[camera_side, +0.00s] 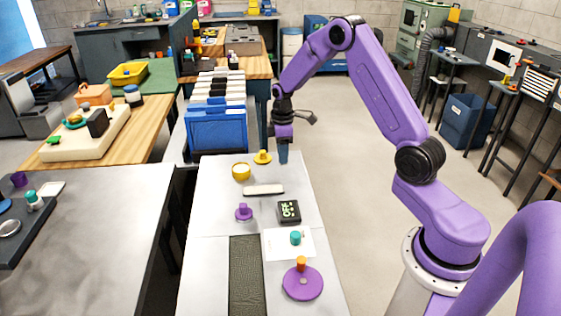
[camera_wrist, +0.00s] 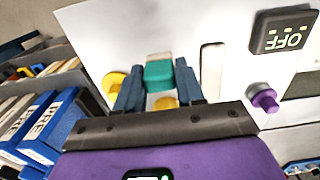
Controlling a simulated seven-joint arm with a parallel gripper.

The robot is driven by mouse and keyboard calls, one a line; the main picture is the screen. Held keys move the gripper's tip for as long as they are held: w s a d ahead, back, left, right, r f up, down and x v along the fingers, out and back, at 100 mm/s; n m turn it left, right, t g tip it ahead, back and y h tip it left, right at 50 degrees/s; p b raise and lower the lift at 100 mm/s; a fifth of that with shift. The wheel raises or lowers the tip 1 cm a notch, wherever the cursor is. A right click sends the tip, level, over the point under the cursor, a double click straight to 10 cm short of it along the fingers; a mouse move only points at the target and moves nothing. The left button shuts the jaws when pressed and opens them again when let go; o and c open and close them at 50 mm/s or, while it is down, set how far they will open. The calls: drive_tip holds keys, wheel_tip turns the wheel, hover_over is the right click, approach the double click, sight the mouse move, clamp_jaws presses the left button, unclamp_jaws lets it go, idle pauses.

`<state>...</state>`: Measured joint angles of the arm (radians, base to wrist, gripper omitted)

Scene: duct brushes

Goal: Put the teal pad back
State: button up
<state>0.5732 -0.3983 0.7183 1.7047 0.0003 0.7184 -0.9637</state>
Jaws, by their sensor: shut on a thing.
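A teal pad (camera_wrist: 158,73) shows between my fingertips in the wrist view, a small block with a paler edge on top. My gripper (camera_wrist: 159,84) is shut on it. In the side view my gripper (camera_side: 283,160) points down near the back right of the grey bench, and the pad cannot be made out there. A yellow knobbed piece (camera_side: 262,157) and a yellow round dish (camera_side: 241,171) are left of my gripper. A separate teal knobbed piece (camera_side: 296,238) sits on a white sheet (camera_side: 275,250) nearer the front.
A white bar (camera_side: 263,190), a purple knobbed piece (camera_side: 243,212) and a dark OFF display (camera_side: 289,211) stand mid-bench. A purple disc (camera_side: 302,284) with an orange knob and a dark mesh strip (camera_side: 246,275) are in front. Blue bins (camera_side: 216,130) stand behind the bench.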

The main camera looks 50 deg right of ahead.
drive_tip(key=shift+w+d+f, duration=0.1)
drive_tip(key=shift+w+f, duration=0.2)
drive_tip(key=shift+f, duration=0.1)
drive_tip(key=shift+w+f, duration=0.2)
drive_tip(key=shift+f, duration=1.55)
drive_tip(key=shift+f, duration=0.15)
drive_tip(key=o, duration=0.9)
drive_tip(key=shift+o, duration=0.2)
